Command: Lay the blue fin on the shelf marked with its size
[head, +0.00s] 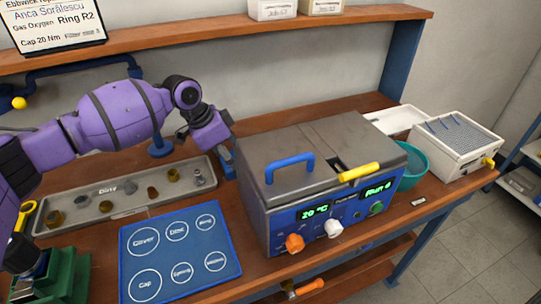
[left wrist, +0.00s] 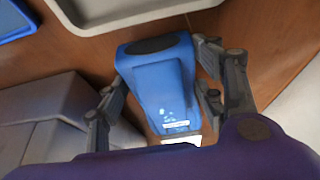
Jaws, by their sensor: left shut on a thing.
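A blue piece with a dark oval opening, which looks like the blue fin (left wrist: 155,75), sits between the fingers of my left gripper (left wrist: 160,95) in the left wrist view. A small white label shows near its lower end. In the head view my left gripper (head: 218,148) is just left of the grey and blue machine, above the back of the bench, and only a bit of the blue fin (head: 228,164) shows below it. I cannot tell whether the fin touches the bench. No size mark is readable. My right gripper is not in view.
The machine (head: 310,150) with a blue handle stands close on the right. A grey parts tray (head: 95,212) and a blue labelled mat (head: 180,255) lie on the left. A teal bowl (head: 412,165) and a white drainer (head: 455,150) are farther right. A blue-framed shelf (head: 520,185) stands at the right edge.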

